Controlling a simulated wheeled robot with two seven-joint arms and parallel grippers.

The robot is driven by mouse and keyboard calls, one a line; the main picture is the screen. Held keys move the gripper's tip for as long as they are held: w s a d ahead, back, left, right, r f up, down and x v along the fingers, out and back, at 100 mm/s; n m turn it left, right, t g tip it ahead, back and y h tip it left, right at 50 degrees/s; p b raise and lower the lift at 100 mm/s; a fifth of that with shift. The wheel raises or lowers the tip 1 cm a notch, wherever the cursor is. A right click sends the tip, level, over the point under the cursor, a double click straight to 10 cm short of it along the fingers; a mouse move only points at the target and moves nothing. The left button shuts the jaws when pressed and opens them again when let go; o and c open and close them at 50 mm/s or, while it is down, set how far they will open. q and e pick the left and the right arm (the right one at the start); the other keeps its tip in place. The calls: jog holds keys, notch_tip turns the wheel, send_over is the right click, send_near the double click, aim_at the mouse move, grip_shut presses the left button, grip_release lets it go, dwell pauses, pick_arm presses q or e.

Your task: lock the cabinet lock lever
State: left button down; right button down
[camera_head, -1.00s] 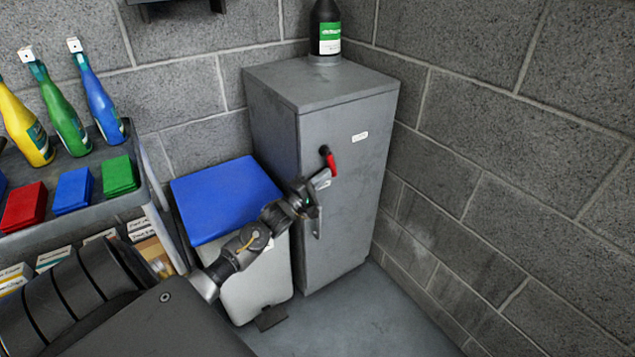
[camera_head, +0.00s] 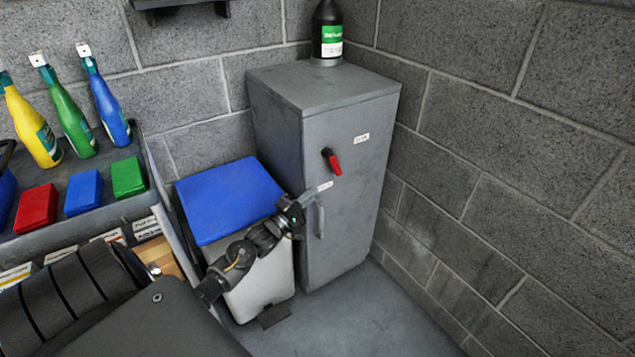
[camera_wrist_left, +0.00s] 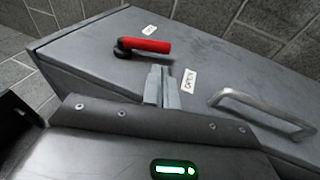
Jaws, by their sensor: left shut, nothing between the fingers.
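The lock lever (camera_head: 335,165) is a red handle on a black pivot, on the front of the grey cabinet (camera_head: 345,215). It slants down and slightly right in the head view. In the left wrist view the lever (camera_wrist_left: 148,46) lies just beyond my fingertips, with its pivot to the left. My left gripper (camera_head: 312,195) is shut and empty, below and left of the lever, with a visible gap. Its fingers (camera_wrist_left: 161,86) show together in the wrist view, beside a label reading OPEN (camera_wrist_left: 189,81). My right gripper is not in view.
A bar handle (camera_wrist_left: 262,112) sticks out of the cabinet front near my gripper. A second label (camera_head: 361,138) is above the lever. A blue-lidded bin (camera_head: 230,200) stands left of the cabinet. A dark bottle (camera_head: 327,35) stands on top. Block walls close in behind and right.

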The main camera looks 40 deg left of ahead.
pick_arm(q)
jog(key=f+v, duration=0.1)
jog(key=v, duration=0.5)
jog(key=shift+f, duration=0.15)
jog(key=s+d+f+m+g+y, duration=0.1)
jog(key=s+d+f+m+g, duration=0.4)
jog(key=f, duration=0.5)
jog(key=s+d+f+m+g+y, duration=0.1)
jog(key=s+d+f+m+g, duration=0.4)
jog(key=f, duration=0.5)
jog(key=s+d+f+m+g, duration=0.3)
jog(key=s+d+m+g, duration=0.1)
jog(key=s, duration=0.3)
jog(key=s+d+f+m+g, duration=0.4)
jog(key=s+d+m, duration=0.1)
jog(key=s+d, duration=0.2)
jog(key=shift+s+d+m, duration=0.25)
jog(key=shift+s+m, duration=0.05)
jog(key=shift+s, duration=0.5)
jog(key=shift+f, duration=0.15)
